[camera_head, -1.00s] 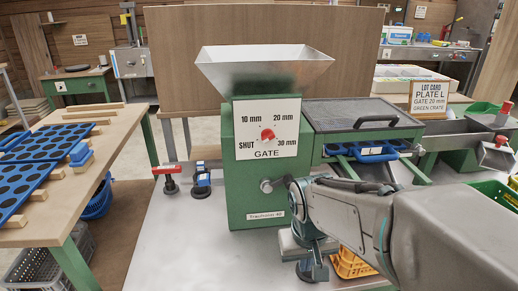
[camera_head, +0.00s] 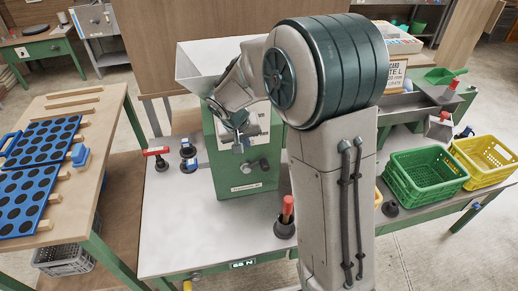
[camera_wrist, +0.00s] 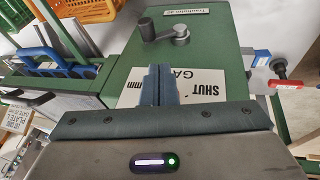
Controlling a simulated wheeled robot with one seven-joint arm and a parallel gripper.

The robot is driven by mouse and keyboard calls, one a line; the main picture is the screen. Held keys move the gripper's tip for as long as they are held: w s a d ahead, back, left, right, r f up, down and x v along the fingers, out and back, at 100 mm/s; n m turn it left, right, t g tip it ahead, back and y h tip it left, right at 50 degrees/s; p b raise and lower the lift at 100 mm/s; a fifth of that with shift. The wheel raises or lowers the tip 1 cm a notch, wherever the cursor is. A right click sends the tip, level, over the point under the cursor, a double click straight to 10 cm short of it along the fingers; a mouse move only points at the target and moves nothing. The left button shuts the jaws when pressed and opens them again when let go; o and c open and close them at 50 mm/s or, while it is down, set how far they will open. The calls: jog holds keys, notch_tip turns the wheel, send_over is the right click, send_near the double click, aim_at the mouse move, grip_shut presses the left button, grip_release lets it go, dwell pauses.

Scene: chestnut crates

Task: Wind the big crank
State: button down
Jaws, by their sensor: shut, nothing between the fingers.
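A green machine (camera_head: 227,178) with a metal hopper (camera_head: 190,72) stands on the pale bench. A grey crank (camera_head: 258,166) is on the lower part of its front; it also shows in the wrist view (camera_wrist: 165,31). My gripper (camera_head: 240,145) is in front of the machine's white GATE plate (camera_head: 253,125), above and left of the crank, and covers part of the plate. In the wrist view my gripper (camera_wrist: 159,84) is shut and empty, its fingers over the plate, apart from the crank. The gate's red knob is hidden.
A red-handled tool (camera_head: 156,158) and a blue-topped tool (camera_head: 188,156) stand left of the machine. An upright red handle (camera_head: 288,206) on a black base is at the bench front. Green (camera_head: 395,184) and yellow (camera_head: 464,168) crates are right. The bench's left front is clear.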

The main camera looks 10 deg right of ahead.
send_near(262, 165)
notch_tip(262, 165, down, 3)
jog(key=w+a, duration=0.1)
jog(key=w, duration=0.1)
jog(key=shift+d+f+p, duration=0.55)
jog(key=shift+d+f, duration=0.65)
jog(key=shift+f, duration=0.15)
